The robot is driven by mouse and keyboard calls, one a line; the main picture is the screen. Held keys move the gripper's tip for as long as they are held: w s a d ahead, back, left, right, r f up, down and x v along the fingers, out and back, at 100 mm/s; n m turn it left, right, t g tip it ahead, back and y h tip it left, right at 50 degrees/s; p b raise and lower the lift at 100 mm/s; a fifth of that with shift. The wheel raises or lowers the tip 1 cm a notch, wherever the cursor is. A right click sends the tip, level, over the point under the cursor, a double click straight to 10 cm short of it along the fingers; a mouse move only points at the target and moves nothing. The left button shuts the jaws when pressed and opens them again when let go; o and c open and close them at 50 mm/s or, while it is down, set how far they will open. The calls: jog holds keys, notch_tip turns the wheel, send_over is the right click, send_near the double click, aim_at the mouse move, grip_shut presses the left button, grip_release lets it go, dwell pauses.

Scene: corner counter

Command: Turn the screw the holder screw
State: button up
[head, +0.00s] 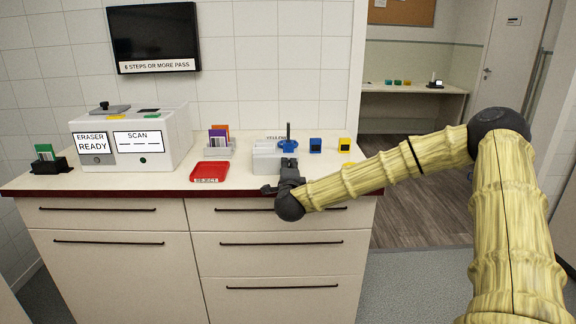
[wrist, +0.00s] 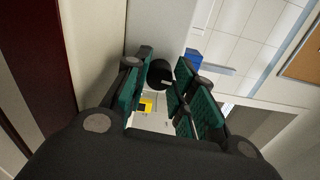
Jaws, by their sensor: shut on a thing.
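The holder (head: 268,160) is a pale grey block near the counter's front edge in the head view. A blue piece (head: 288,146) with a dark upright rod shows at its right end. My gripper (head: 289,166) is at the holder's front right, with the arm reaching in from the right. In the wrist view a dark round knob, which I take as the holder screw (wrist: 160,73), sits between the teal finger pads of my gripper (wrist: 162,82). The gripper is shut on it. In the head view the gripper hides the screw.
A blue block (head: 315,145) and a yellow block (head: 344,145) stand right of the holder. A red tray (head: 210,172) lies to its left, with a card rack (head: 219,151) behind. A white scanner machine (head: 140,143) stands further left. The counter ends just right of the gripper.

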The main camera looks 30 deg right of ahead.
jog(key=shift+n, duration=0.6)
jog(key=o, duration=1)
jog(key=shift+w+a, duration=0.1)
jog(key=shift+v, duration=4)
